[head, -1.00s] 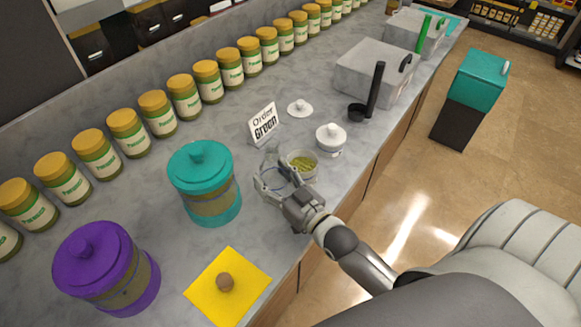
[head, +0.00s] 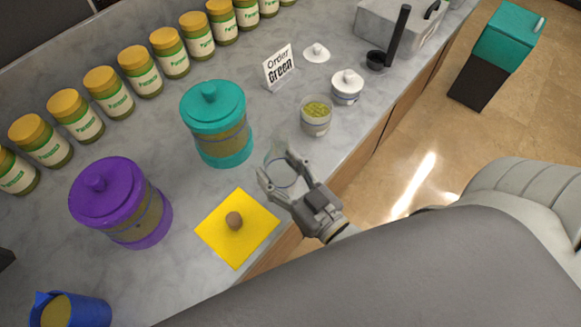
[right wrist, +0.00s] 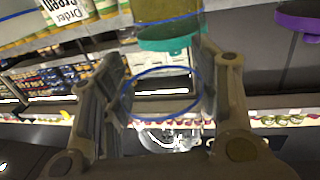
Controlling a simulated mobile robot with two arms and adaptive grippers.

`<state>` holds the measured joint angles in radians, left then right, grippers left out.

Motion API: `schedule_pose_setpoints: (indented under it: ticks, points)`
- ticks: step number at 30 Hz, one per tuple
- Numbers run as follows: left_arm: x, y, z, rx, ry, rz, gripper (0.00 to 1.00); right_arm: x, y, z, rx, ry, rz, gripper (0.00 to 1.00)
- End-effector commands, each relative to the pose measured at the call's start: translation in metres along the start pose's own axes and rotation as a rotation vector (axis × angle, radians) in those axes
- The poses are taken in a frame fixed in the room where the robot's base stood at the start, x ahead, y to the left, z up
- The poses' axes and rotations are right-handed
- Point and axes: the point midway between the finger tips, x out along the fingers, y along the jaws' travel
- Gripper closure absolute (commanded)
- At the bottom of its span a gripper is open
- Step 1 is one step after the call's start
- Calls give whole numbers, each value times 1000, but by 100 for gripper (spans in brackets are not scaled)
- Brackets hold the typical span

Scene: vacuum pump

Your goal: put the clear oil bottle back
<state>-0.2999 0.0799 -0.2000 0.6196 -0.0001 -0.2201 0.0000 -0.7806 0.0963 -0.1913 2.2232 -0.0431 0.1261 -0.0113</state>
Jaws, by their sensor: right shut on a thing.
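My right gripper (head: 289,190) is shut on a see-through vessel with a blue ring, which I take for the clear oil bottle (head: 280,160). It holds the bottle over the front part of the grey counter, between the teal jar and the front edge. In the right wrist view the clear bottle (right wrist: 165,103) lies between the two fingers (right wrist: 160,110), with the blue ring around it. Its exact outline is hard to see. My left gripper is not in view.
A yellow mat (head: 246,243) with a brown knob lies in front. A teal jar (head: 221,140), a purple jar (head: 133,215) and a blue jug (head: 78,312) stand at left. A glass of green stuff (head: 315,121) and a white pot (head: 347,88) stand beyond the bottle.

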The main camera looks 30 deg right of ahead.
Motion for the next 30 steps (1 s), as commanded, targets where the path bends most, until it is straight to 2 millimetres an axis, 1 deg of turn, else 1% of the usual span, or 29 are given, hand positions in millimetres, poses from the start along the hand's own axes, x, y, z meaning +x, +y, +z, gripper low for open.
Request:
schedule_pose_setpoints:
  ticks: [1, 6, 9, 12, 15, 19, 22, 25, 29, 30]
  points:
    - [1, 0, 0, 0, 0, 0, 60, -13, -7, -8, 6, 2, 7, 78]
    - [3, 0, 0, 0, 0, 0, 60, -44, -22, -37, 6, 4, 32, 78]
    - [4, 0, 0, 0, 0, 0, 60, -56, -25, -52, 0, 5, 50, 78]
    - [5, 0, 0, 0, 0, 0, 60, -64, -26, -64, -5, 6, 65, 78]
    - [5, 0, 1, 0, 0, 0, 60, -69, -26, -71, -10, 6, 75, 78]
    - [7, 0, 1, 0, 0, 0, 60, -69, -24, -73, -13, 8, 81, 78]
    - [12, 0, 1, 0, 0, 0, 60, -62, -19, -69, -15, 12, 82, 78]
    - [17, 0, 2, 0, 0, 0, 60, -52, -12, -64, -16, 13, 79, 78]
    - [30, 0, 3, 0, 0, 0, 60, -33, 2, -52, -17, 15, 80, 78]
    - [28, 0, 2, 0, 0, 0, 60, -28, 5, -52, -16, 13, 79, 78]
